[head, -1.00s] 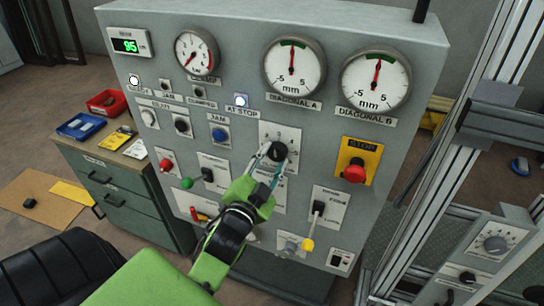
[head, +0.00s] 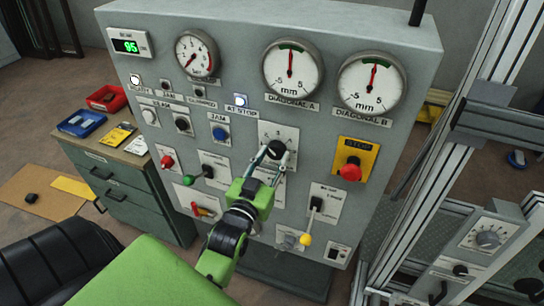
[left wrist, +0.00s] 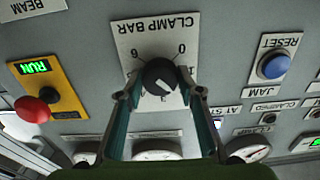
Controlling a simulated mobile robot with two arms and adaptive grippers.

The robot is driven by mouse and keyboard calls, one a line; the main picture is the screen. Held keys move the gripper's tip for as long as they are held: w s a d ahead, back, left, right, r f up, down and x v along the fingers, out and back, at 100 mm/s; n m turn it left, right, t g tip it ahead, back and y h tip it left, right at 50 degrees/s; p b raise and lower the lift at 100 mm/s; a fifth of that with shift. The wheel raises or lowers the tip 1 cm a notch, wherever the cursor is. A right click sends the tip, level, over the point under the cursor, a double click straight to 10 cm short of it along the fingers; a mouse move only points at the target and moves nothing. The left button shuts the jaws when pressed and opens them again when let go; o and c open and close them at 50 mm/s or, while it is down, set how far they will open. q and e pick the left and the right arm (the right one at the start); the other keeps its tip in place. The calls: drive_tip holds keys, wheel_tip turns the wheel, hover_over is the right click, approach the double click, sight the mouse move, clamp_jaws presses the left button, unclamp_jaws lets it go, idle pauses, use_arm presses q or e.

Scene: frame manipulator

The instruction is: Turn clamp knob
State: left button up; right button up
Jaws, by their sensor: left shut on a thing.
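The clamp knob is a round black knob (head: 276,149) on a pale plate on the grey control panel. In the left wrist view the knob (left wrist: 160,77) shows close up with a white pointer mark, on a plate lettered "CLAMP BAR" that appears upside down, with a numbered scale. My left gripper (head: 273,158) reaches up to the knob from below in the head view. Its two fingers (left wrist: 160,86) stand either side of the knob and are shut on it. The fingers hide part of the plate. My right gripper is not in view.
A red stop button (head: 351,170) on a yellow plate lies right of the knob. A lever with a yellow tip (head: 305,240) sticks out lower right. A blue button (head: 220,134) lies to the left. Dial gauges (head: 292,70) are above. A metal frame (head: 440,160) stands at the right.

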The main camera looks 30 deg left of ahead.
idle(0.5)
use_arm(q)
drive_tip(key=o, duration=1.1)
drive_tip(key=shift+s+d+f, duration=0.1)
drive_tip(key=shift+s+d, duration=0.05)
drive_tip(key=shift+s, duration=0.25)
drive_tip(key=v, duration=0.6)
drive_tip(key=shift+s, duration=0.3)
